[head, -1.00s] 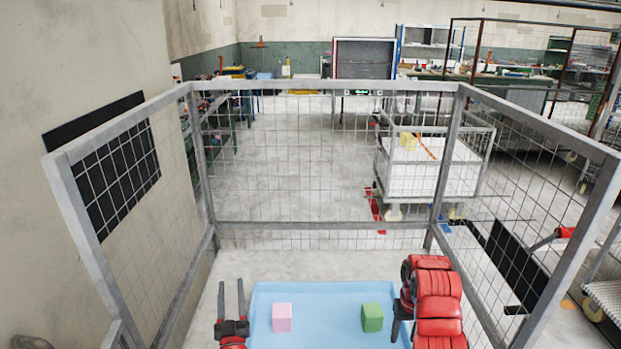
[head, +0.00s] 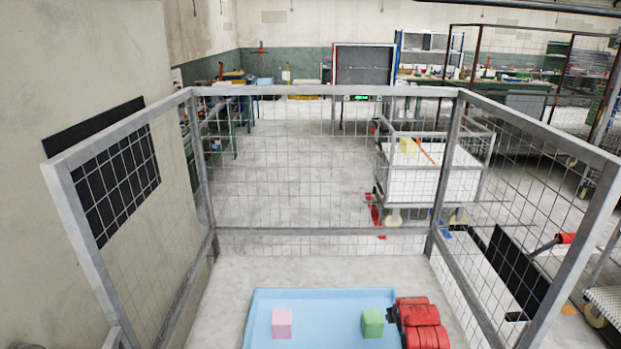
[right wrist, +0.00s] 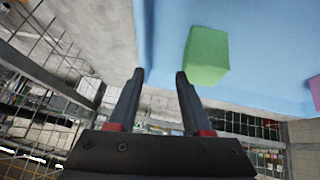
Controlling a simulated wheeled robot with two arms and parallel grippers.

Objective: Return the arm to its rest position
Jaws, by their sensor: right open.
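My right arm shows in the head view as red links at the tray's right edge, beside the green cube (head: 373,322). In the right wrist view my right gripper (right wrist: 159,73) is open, with nothing between its fingers. The green cube (right wrist: 207,55) is beyond and right of the fingertips, apart from them. The pink cube (head: 282,323) sits on the left part of the blue tray (head: 330,300); its edge also shows in the right wrist view (right wrist: 316,92). My left gripper is not in view.
A grey wire-mesh fence (head: 325,91) surrounds the tray area on the left, back and right. A wheeled mesh cart (head: 430,180) stands behind it. A wall (head: 90,70) is at the left. The tray between the two cubes is clear.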

